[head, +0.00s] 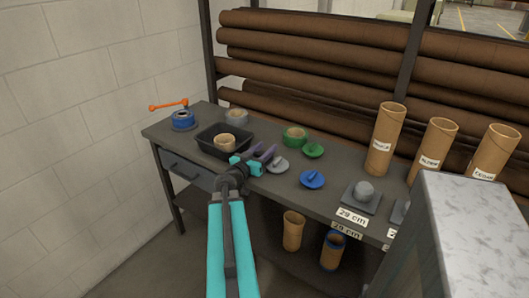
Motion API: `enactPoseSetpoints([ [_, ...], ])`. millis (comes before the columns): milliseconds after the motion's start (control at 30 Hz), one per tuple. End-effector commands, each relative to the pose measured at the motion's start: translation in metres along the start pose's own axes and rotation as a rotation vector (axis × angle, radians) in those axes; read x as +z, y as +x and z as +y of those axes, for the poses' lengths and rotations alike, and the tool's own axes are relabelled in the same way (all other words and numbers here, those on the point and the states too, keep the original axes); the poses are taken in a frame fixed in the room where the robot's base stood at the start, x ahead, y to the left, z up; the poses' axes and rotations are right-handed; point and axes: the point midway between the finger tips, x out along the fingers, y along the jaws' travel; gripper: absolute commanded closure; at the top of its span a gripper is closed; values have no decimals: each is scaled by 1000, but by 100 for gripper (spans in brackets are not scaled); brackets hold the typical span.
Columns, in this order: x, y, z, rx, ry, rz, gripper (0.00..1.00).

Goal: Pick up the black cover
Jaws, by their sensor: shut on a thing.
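My gripper (265,153), with dark purple jaws on a teal arm, is over the middle of the workbench, right of the black tray. It is shut on a small dark thing at its jaws, apparently the black cover; the jaws hide most of it, and its outline is unclear. No other black cover shows on the bench. A grey cover (278,166) lies close to the right of the jaws. A green cover (313,151) and a blue cover (312,180) lie further right.
The black tray (203,146) holds a cardboard roll (224,142). Green tape (295,136), grey tape (236,117) and a blue roll with an orange handle (183,119) stand behind. Tall cardboard tubes (385,140) stand at right. A grey block (480,235) fills the right foreground.

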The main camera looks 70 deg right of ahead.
Motion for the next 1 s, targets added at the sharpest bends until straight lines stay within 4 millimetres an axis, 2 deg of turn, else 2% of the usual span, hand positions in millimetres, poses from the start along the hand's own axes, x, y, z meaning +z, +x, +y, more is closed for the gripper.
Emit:
enactPoseSetpoints([
  [367,-29,-4,0,-8,1,3,79],
  [800,-29,-33,7,-14,-1,2,79],
  [1000,-33,-30,10,-5,-1,-1,79],
])
